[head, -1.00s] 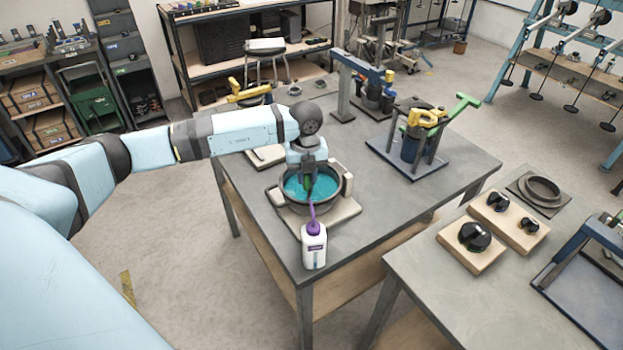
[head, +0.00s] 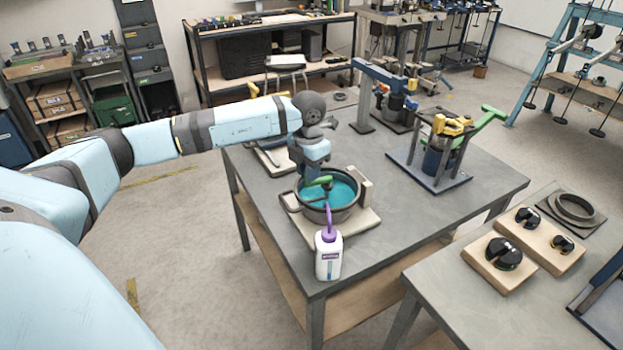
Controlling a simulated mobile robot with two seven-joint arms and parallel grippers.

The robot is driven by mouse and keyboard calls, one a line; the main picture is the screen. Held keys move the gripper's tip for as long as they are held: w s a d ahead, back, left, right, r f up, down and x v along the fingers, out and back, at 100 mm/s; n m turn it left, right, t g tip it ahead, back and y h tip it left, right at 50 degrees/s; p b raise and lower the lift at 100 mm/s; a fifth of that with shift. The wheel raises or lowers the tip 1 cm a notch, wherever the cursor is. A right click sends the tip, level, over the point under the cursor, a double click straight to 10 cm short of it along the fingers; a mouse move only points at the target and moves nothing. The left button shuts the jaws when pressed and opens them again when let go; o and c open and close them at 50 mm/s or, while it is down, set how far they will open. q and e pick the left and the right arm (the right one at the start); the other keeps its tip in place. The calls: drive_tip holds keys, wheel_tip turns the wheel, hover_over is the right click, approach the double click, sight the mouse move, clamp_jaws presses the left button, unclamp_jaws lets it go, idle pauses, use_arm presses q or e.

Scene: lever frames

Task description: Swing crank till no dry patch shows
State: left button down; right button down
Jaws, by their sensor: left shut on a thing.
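A dark round pan (head: 347,214) with a teal surface (head: 344,193) inside stands on a pale base board (head: 364,222) near the front of the grey table. A small crank with a green grip (head: 319,181) sits over the pan. My left gripper (head: 314,177) comes down from above at the pan's back left and is shut on the green grip. The gripper and crank cover part of the pan's inside. The teal that shows looks even, and I cannot tell about the covered part. My right gripper is not in view.
A white bottle (head: 328,258) with a purple spout stands close in front of the pan. A blue stand with yellow and green handles (head: 441,158) is at the right of the table (head: 420,215). A second table (head: 450,285) with black knobs stands at the right front.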

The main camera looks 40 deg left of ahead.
use_arm(q)
drive_tip(key=m, duration=0.1)
drive_tip(key=w+a+m+b, duration=0.1)
drive_tip(key=m, duration=0.1)
drive_tip(key=shift+a, duration=0.1)
drive_tip(key=m, duration=0.1)
drive_tip(key=w+m+b, duration=0.1)
drive_tip(key=shift+a+m, duration=0.3)
drive_tip(key=shift+a, duration=0.05)
drive_tip(key=m, duration=0.1)
drive_tip(key=w+m+b, duration=0.1)
drive_tip(key=m, duration=0.2)
drive_tip(key=shift+w+a+b, duration=0.3)
drive_tip(key=shift+w+b, duration=0.05)
drive_tip(key=shift+w+m+b, duration=0.15)
drive_tip(key=shift+w+m, duration=0.25)
drive_tip(key=shift+m, duration=0.5)
drive_tip(key=shift+w+m+b, duration=0.15)
drive_tip(key=shift+w+m, duration=0.2)
drive_tip(key=shift+m, duration=0.55)
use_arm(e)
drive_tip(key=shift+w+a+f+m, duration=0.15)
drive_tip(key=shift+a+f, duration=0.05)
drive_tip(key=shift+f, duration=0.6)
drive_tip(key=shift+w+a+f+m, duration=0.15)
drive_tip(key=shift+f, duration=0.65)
use_arm(q)
drive_tip(key=c, duration=1)
unclamp_jaws()
drive_tip(key=shift+r, duration=0.1)
